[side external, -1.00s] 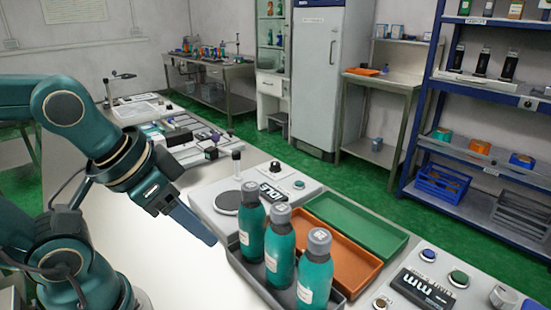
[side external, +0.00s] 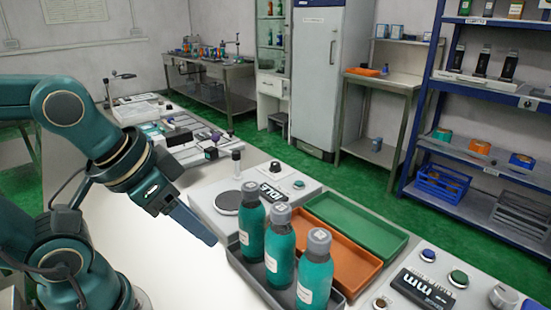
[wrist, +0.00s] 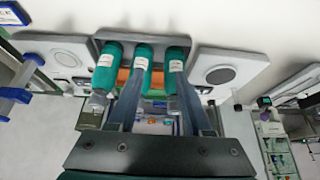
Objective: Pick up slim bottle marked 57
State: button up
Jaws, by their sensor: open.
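Three slim teal bottles with grey caps stand upright in a row in a dark grey tray (side external: 246,272): a back bottle (side external: 251,222), a middle bottle (side external: 280,248) and a front bottle (side external: 314,275). Each has a pale label, but I cannot read the numbers, so I cannot tell which is 57. My gripper (side external: 207,238) is left of the tray, pointing down toward it, apart from the bottles and holding nothing. In the wrist view my gripper's open fingers (wrist: 158,92) reach toward the row, with the middle bottle (wrist: 140,62) between their directions.
An orange tray (side external: 345,248) and a green tray (side external: 360,222) lie behind the bottles. A scale-like device (side external: 228,203) stands beyond the tray, and a panel with knobs (side external: 440,285) at the right. The white bench (side external: 190,275) is bare left of the tray.

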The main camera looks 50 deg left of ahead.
jog(key=o, duration=0.3)
jog(key=shift+o, duration=0.2)
